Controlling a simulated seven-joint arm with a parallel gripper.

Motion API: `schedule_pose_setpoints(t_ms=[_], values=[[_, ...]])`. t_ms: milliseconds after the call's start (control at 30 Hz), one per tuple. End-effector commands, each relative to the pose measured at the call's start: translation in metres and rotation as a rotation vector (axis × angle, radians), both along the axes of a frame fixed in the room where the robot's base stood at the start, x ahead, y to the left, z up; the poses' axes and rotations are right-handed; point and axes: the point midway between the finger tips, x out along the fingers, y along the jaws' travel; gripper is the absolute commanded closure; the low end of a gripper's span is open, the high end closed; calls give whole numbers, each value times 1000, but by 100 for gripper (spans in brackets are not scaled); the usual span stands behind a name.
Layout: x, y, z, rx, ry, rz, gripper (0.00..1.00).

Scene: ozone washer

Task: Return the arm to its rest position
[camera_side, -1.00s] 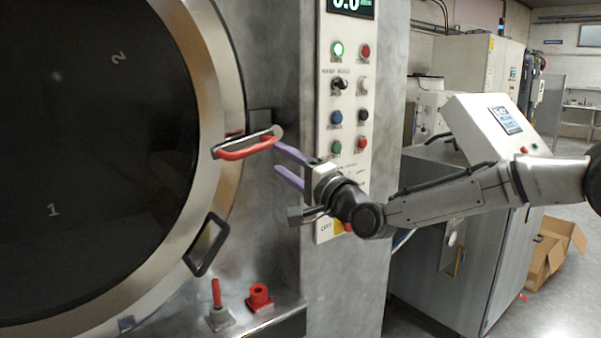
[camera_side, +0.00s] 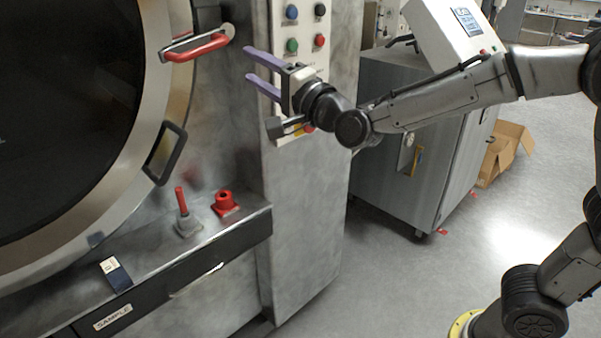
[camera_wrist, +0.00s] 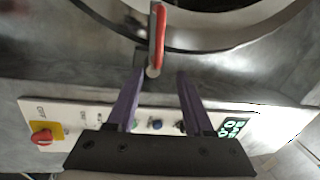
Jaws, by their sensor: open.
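My gripper (camera_side: 264,72) is open and empty, its two purple fingers apart and pointing left in the side view. It is in front of the washer's control panel, to the right of the red door handle (camera_side: 197,46) and apart from it. In the wrist view my gripper (camera_wrist: 153,82) shows both fingers spread with nothing between their tips. The red handle (camera_wrist: 158,35) lies beyond the fingertips there. The round door (camera_side: 60,110) appears closed against the washer, though its left part is out of frame.
The control panel (camera_side: 337,25) with coloured buttons is behind my gripper. A red emergency knob (camera_wrist: 42,136) shows in the wrist view. Below stand a red-handled lever (camera_side: 182,202) and a red fitting (camera_side: 224,203) on a ledge. A grey cabinet (camera_side: 385,150) stands right; the floor in front is clear.

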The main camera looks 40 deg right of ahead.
Motion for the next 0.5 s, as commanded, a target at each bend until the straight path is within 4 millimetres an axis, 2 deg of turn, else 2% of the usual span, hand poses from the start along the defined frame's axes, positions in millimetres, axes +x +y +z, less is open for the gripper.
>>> schedule_pose_setpoints(t_ms=[167, 233, 300, 400, 500], values=[[-15, -29, 38, 20, -69, -45, 48], [-32, -45, 59, 19, -99, -64, 48], [-56, -61, 71, -32, -75, -70, 48], [-82, -69, 65, -148, 10, -61, 48], [-109, -75, 48, -288, 114, -44, 48]])
